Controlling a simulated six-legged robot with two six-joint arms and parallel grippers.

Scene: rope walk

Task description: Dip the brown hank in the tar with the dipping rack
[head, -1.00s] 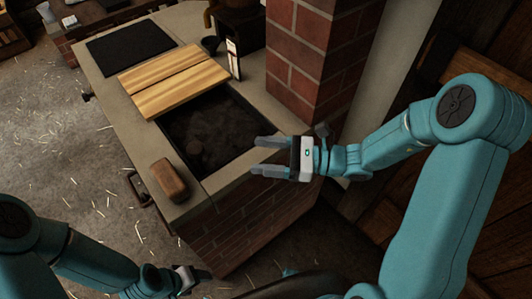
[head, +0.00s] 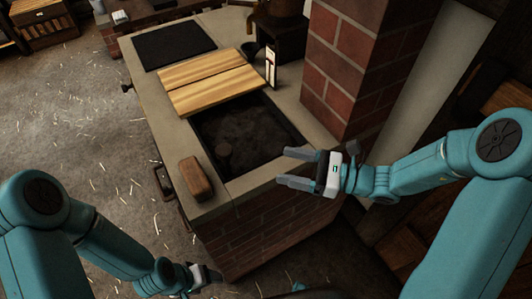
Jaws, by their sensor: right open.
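The tar vat is a dark square opening (head: 262,128) in a brick-sided counter, with a dark rough surface inside. A faint brownish round shape (head: 223,149) shows in its left part; I cannot tell what it is. I cannot make out the brown hank or the dipping rack for certain. My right gripper (head: 284,167) is open and empty, its fingers pointing left over the vat's front right edge. My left gripper (head: 206,277) is low at the bottom, in front of the counter, apart from it; its fingers are too dark and small to read.
A striped wooden board (head: 208,84) lies behind the opening. A brown block (head: 196,179) sits on the counter's front left corner. A brick pillar (head: 340,65) rises at the right behind the vat. A black plate (head: 172,45) lies farther back. The straw-strewn floor at left is clear.

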